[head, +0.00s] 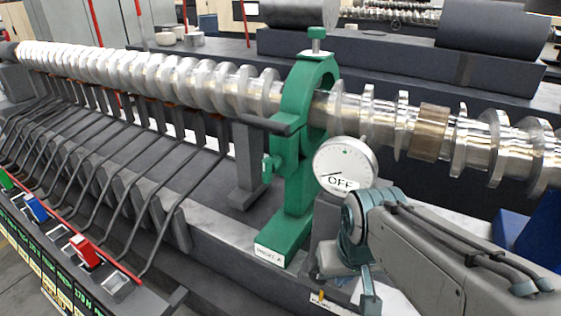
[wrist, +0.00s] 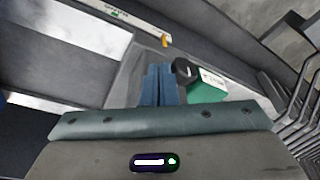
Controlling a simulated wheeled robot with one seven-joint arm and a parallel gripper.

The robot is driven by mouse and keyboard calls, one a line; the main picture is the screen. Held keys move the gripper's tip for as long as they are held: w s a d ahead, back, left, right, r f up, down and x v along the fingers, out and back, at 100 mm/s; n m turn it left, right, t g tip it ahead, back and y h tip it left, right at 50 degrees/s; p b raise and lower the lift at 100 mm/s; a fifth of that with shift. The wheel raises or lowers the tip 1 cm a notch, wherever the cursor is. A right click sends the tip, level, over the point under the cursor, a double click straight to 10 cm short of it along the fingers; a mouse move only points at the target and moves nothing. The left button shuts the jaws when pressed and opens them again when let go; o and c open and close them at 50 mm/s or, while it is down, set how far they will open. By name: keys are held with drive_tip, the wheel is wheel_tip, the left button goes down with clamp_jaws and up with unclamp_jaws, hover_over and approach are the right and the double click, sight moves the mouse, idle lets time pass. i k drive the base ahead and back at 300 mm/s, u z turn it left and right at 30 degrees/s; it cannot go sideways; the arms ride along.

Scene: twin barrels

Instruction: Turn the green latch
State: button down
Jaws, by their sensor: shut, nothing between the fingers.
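A green clamp-like latch frame (head: 297,175) stands upright around the metal screw, with a green knob on top and a dark handle (head: 265,125) sticking out to the left. A smaller green knob (head: 269,166) is on its left side. Its labelled green foot also shows in the wrist view (wrist: 207,92), right of my fingers.
The long metal screw (head: 170,80) crosses the scene above the dark machine bed. A row of bent rods (head: 100,165) and a panel with coloured switches (head: 85,255) lie at the left. A dark rounded part (wrist: 185,69) sits just beyond my fingers.

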sight(269, 165)
drive_tip(key=z, duration=0.5)
drive_tip(key=k, duration=1.25)
drive_tip(key=i, duration=0.4)
drive_tip(key=u, duration=1.05)
drive_tip(key=i, duration=0.55)
drive_tip(key=u, duration=0.55)
